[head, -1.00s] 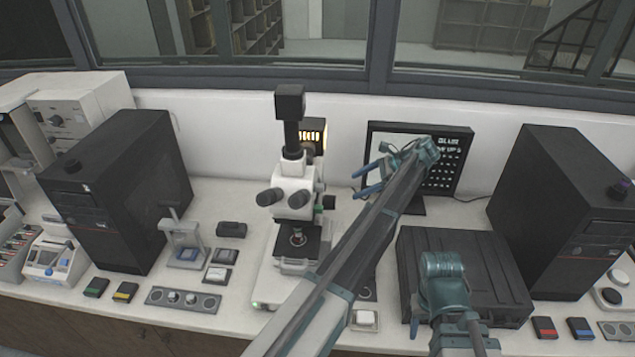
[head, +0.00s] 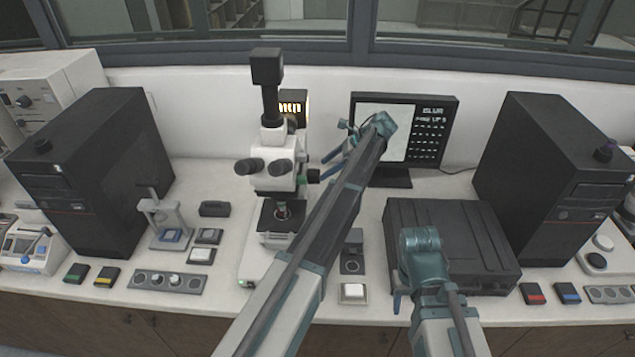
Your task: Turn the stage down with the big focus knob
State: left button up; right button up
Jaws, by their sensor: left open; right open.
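The white microscope (head: 273,175) with a black camera tube stands in the middle of the bench in the head view. Its dark stage (head: 281,217) sits below the objectives. The black focus knob (head: 313,176) sticks out on its right side. My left gripper (head: 322,169) is open, its two blue fingers pointing left at the knob from the right. The lower fingertip is very close to the knob; I cannot tell whether it touches. My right gripper (head: 398,290) is open and low in front of the black box, largely hidden by its own wrist.
A monitor (head: 449,135) with a readout reading "BLUR" stands behind my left arm. A flat black box (head: 455,245) lies to the right, and black towers (head: 95,170) (head: 545,180) flank the bench. Small switches and a knob panel (head: 168,282) line the front.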

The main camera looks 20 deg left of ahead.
aim_at(318, 176)
pick_arm(q)
jog(key=shift+b+x, duration=1.15)
jog(key=shift+x, duration=1.15)
jog(key=c, duration=1.4)
jog(key=shift+o, duration=0.2)
jog(key=shift+s+n+t+y, duration=0.3)
jog(key=shift+t, duration=0.3)
jog(key=shift+s+d+f+n+t+b, duration=0.1)
jog(key=shift+f+n+t+b, duration=0.05)
jog(key=shift+n+t+b, duration=0.3)
jog(key=shift+f+n+t+y+b, duration=0.1)
jog(key=shift+n+t+y+b, duration=0.4)
jog(key=shift+t+b, duration=0.35)
jog(key=shift+t, duration=0.5)
jog(key=shift+n+b, duration=0.25)
jog(key=shift+b, duration=0.05)
